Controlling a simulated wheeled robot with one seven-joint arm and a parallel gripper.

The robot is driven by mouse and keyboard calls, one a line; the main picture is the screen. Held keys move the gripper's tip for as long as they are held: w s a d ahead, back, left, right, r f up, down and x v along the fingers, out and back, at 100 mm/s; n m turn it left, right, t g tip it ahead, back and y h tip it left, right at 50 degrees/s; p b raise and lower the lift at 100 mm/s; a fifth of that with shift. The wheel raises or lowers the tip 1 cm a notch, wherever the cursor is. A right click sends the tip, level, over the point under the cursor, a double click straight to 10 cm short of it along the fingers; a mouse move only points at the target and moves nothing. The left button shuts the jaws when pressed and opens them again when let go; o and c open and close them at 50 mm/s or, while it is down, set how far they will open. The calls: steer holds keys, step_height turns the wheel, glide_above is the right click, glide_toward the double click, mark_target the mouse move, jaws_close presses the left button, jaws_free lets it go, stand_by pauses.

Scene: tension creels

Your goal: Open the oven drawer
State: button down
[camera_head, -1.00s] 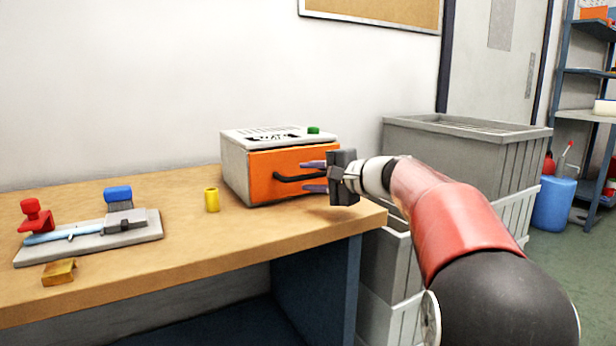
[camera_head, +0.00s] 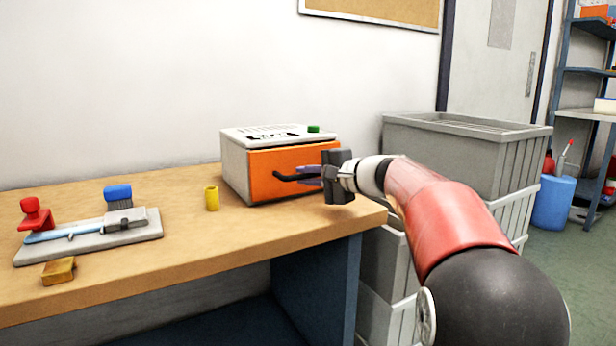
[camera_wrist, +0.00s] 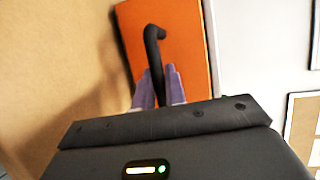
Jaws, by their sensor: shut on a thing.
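The oven (camera_head: 233,165) is a small grey-white box on the wooden table with an orange drawer front (camera_head: 265,173). The drawer front looks shut against the box. A black bar handle (camera_head: 290,178) crosses it. My gripper (camera_head: 308,175) is at the right part of the handle, with its purple fingers shut on it. In the wrist view the fingers (camera_wrist: 159,88) close around the black handle (camera_wrist: 152,42), in front of the orange face (camera_wrist: 183,45).
A yellow cylinder (camera_head: 212,198) stands left of the oven. A grey board (camera_head: 90,240) with a red item (camera_head: 36,214) and a blue item (camera_head: 118,196) lies further left. Grey crates (camera_head: 460,150) stand right of the table. The table (camera_head: 180,255) in front of the oven is clear.

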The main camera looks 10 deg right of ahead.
steer(key=s+d+b, duration=0.2)
steer(key=s+b, duration=0.1)
steer(key=s, duration=0.4)
steer(key=s+d+b, duration=0.2)
steer(key=s, duration=0.5)
steer(key=shift+s+d+b, duration=0.15)
steer(key=shift+d+b, duration=0.2)
steer(key=shift+b, duration=0.05)
steer(key=c, duration=1.5)
jaws_free()
steer(key=shift+o, duration=0.2)
steer(key=v, duration=0.7)
steer(key=shift+s+d, duration=0.25)
